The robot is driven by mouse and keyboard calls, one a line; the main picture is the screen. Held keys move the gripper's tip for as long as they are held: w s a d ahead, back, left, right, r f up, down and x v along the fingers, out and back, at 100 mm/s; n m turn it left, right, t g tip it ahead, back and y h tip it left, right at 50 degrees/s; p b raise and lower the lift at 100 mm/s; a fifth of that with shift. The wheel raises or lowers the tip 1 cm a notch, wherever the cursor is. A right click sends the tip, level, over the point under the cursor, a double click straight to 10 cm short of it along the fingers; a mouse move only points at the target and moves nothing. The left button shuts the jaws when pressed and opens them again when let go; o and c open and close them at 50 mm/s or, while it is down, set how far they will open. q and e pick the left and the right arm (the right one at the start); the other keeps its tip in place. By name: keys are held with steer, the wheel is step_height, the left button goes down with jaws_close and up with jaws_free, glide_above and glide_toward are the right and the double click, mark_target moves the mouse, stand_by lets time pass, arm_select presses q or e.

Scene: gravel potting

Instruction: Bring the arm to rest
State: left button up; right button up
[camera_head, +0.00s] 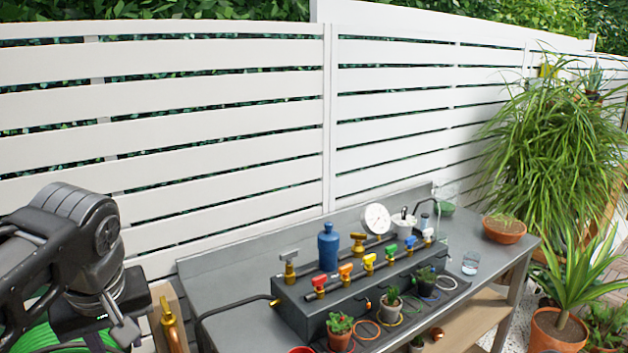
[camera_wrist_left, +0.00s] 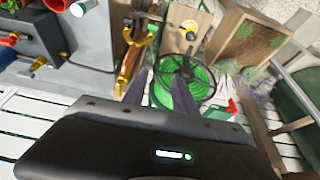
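My left arm comes in at the left of the head view, with its gripper (camera_head: 98,335) pointing down beside the left end of the bench. In the left wrist view the gripper (camera_wrist_left: 190,88) has its two fingers apart, with no object held between them. A green hose coil (camera_wrist_left: 188,85) shows beyond the fingers. The gripper is apart from the grey bench (camera_head: 235,267) and everything on it. My right gripper is in neither view.
A brass tap (camera_head: 170,320) on a wooden post stands close to the right of my left gripper. The bench carries a grey manifold box (camera_head: 310,310) with coloured valves, a blue bottle (camera_head: 328,248) and small potted plants. A white slatted fence (camera_head: 220,130) runs behind.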

arm_select(q)
steer(key=w+d+f+m+h, duration=0.15)
steer(key=w+f, duration=0.25)
steer(key=f, duration=0.5)
steer(key=w+d+f+m+h, duration=0.1)
steer(key=w+d+f+h, duration=0.15)
steer(key=f, duration=0.55)
steer(key=d+f+m+g+h, duration=0.1)
steer(key=d+f, duration=0.3)
steer(key=f, duration=0.4)
steer(key=d+f+g+h, duration=0.1)
steer(key=d+f, duration=0.3)
steer(key=f, duration=0.5)
steer(key=s+d+f+g, duration=0.1)
steer(key=s+d+f, duration=0.3)
steer(key=s+f, duration=0.7)
steer(key=s+d+f+g, duration=0.1)
steer(key=s+d+f, duration=0.3)
steer(key=s+f, duration=0.7)
steer(key=w, duration=0.1)
steer(key=w+d+r+m, duration=0.1)
steer(key=w+d+r+m+t+h, duration=0.1)
steer(key=w, duration=0.1)
steer(key=shift+w+d+r, duration=0.1)
steer(key=shift+d, duration=0.15)
